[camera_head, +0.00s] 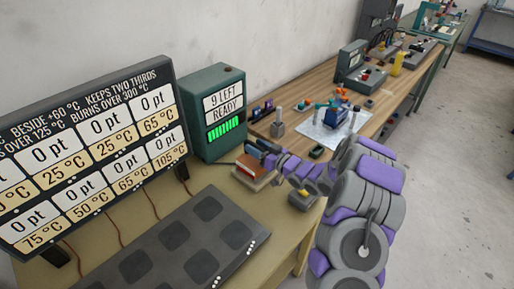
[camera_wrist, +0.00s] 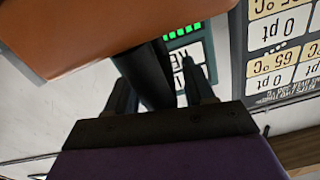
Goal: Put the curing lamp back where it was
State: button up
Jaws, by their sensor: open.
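My gripper (camera_head: 264,152) is at the far end of my purple and grey arm, in front of the green box in the head view. In the wrist view my gripper (camera_wrist: 162,88) has its two dark fingers apart. A dark rounded bar (camera_wrist: 150,72) shows between them; I cannot tell whether it touches either finger. A large orange-brown surface (camera_wrist: 75,30) fills the upper left there. A red-brown block on a pale base (camera_head: 252,170) sits just below the gripper in the head view. I cannot tell for certain which thing is the curing lamp.
The green box (camera_head: 213,130) reads "9 LEFT READY". A score board (camera_head: 95,150) stands left, behind a dark pad panel (camera_head: 180,245). A white sheet (camera_head: 325,135) with parts lies on the wooden bench beyond.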

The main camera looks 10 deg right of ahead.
jog(key=shift+s, duration=0.1)
jog(key=p+v, duration=0.1)
jog(key=v, duration=1.1)
jog(key=shift+p, duration=0.4)
jog(key=s+d+r+m+g+h, duration=0.3)
jog(key=s+d+r+g+h, duration=0.3)
jog(key=h, duration=0.6)
jog(key=s+a+r+g, duration=0.2)
jog(key=s+a+g, duration=0.1)
jog(key=s, duration=0.9)
jog(key=s+a+r+m+g, duration=0.1)
jog(key=s+a, duration=0.5)
jog(key=s, duration=0.6)
jog(key=s+a+r+m+g+y, duration=0.1)
jog(key=s+a+r+g, duration=0.3)
jog(key=s, duration=0.8)
jog(key=shift+s+a+g, duration=0.4)
jog(key=shift+g, duration=0.7)
